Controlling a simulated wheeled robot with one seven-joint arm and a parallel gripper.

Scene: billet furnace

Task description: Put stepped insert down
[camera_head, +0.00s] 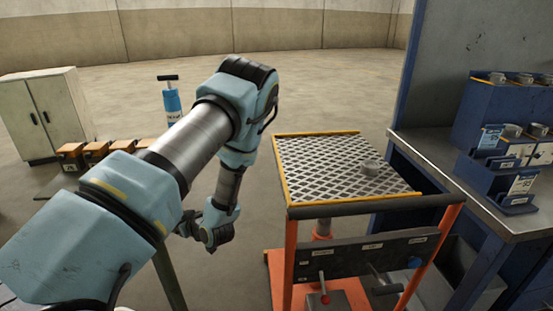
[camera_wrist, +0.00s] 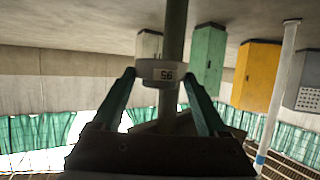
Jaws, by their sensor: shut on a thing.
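In the head view my gripper (camera_head: 210,238) hangs over the floor, left of the lift table; the held insert cannot be made out there.
The orange-framed lift table has a bar and levers (camera_head: 375,250) at its front. A blue workbench (camera_head: 470,185) with blue bins (camera_head: 490,115) holding grey parts stands at right.

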